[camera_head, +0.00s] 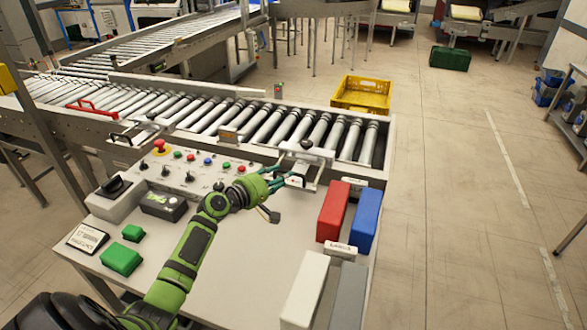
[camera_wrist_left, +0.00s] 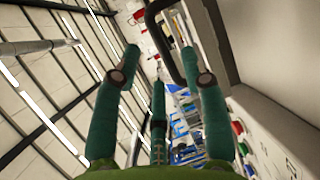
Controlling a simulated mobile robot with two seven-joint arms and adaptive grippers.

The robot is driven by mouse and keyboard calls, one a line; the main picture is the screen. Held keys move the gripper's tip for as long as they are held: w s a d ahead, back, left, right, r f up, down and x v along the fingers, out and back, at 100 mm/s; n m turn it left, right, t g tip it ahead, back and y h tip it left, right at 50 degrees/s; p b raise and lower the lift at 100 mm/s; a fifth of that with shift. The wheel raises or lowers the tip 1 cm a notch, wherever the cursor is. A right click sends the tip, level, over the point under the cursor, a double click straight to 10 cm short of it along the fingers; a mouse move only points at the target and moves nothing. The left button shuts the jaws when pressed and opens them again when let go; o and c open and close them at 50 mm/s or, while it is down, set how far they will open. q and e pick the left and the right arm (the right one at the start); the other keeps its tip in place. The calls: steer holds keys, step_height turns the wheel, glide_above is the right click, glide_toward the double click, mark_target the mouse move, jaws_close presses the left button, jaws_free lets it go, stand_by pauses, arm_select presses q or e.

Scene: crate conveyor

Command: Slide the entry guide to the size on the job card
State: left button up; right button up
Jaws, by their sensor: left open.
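The entry guide (camera_head: 304,156) is a pale metal piece with a black knob on top, at the near right part of the roller conveyor. A light bracket or handle (camera_head: 296,182) sticks out below it towards the panel. My left gripper (camera_head: 282,179) is open at this bracket. The left wrist view shows its green fingers spread (camera_wrist_left: 160,62), with a dark curved bar (camera_wrist_left: 164,42) between or just beyond the tips. I cannot tell whether they touch. The job card (camera_head: 87,238) lies at the panel's left; its text is too small to read. My right gripper is out of view.
The panel carries a red emergency button (camera_head: 160,147), several small knobs, a small display (camera_head: 163,205) and green blocks (camera_head: 121,259). A yellow crate (camera_head: 361,95) is behind the conveyor.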

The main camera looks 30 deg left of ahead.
arm_select(q)
steer(key=x, duration=0.5)
steer(key=shift+s, duration=0.1)
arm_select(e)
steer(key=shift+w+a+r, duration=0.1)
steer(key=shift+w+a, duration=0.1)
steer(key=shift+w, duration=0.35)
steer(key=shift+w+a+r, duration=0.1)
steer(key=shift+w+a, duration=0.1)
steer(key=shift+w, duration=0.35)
